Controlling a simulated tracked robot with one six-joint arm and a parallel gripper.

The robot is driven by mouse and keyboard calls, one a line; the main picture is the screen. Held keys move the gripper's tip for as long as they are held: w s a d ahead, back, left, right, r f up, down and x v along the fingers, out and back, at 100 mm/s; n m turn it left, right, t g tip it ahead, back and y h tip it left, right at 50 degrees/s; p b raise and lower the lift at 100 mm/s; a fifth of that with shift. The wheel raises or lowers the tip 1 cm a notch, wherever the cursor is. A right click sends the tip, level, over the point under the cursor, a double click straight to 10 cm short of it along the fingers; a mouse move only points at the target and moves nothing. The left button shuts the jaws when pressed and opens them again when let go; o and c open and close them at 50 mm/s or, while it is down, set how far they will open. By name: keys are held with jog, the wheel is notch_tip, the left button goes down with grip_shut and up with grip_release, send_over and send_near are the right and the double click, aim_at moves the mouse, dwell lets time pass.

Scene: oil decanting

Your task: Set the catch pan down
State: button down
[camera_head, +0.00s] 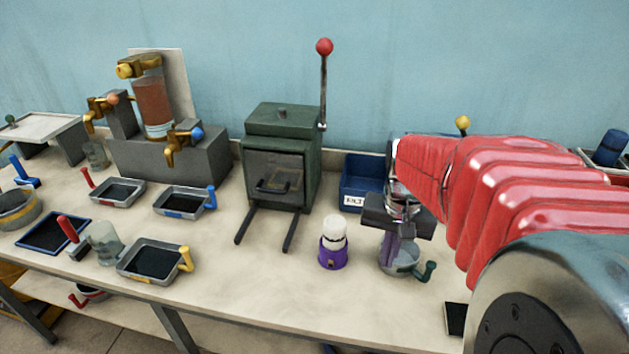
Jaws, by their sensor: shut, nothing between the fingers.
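Several shallow metal pans with coloured handles are on the bench; I cannot tell which one is the catch pan. A round grey pan with a dark green handle (405,262) is under my gripper (397,250). My gripper points down, shut and empty, with its fingertips at or just above this pan; whether they touch is unclear. Rectangular pans with dark insides stand at the left: one with a red handle (117,192), one with a blue handle (183,201), and one with a yellow handle (152,261) near the front edge. My red-sleeved arm hides the bench's right part.
A brass-tapped decanter (152,100) stands on a grey block at the back left. A green press-like box (282,150) with a red-knobbed lever stands mid-bench. A purple-based white bottle (333,243) is left of my gripper. A blue bin (360,180) is behind. The front middle is clear.

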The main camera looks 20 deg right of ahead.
jog(key=m, duration=0.1)
jog(key=d+m, duration=0.2)
jog(key=shift+w+r+g, duration=0.4)
notch_tip(320, 180, down, 9)
jog(key=shift+f, duration=0.2)
jog(key=shift+w+d+f, duration=0.15)
jog(key=shift+w+d, duration=0.2)
jog(key=shift+d, duration=0.15)
jog(key=shift+w+d+f, duration=0.15)
jog(key=shift+w+d, duration=0.15)
jog(key=shift+d, duration=0.15)
jog(key=shift+w+d, duration=0.45)
jog(key=shift+d, duration=0.3)
